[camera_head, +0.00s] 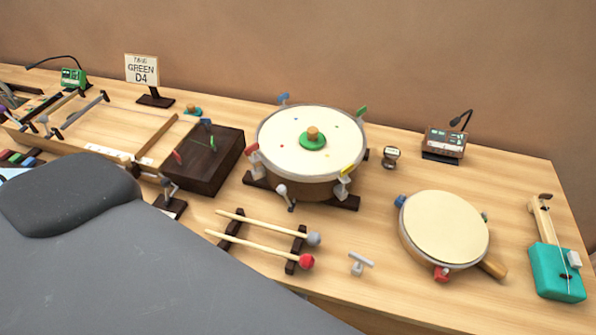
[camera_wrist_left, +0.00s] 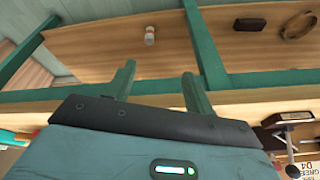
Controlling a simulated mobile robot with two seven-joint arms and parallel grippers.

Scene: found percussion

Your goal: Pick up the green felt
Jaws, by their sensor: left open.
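The green felt (camera_head: 305,144) is a round green disc with a wooden knob on top. It lies near the middle of the pale skin of the large drum (camera_head: 285,150) in the head view. The felt does not show in the left wrist view. My left gripper (camera_wrist_left: 160,88) shows in its wrist view with its two fingers apart and nothing between them. It faces a teal-framed shelf. In the head view a large grey part of my arm fills the lower left, and no fingers show there. My right gripper is not in view.
Colored clamps ring the drum. Two mallets (camera_head: 262,230) rest in front of it, and a smaller drum (camera_head: 445,228) stands right. A dark wooden box (camera_head: 215,165) and a card reading GREEN D4 (camera_head: 142,70) are left. A blue disc with a knob (camera_head: 192,111) lies behind the box.

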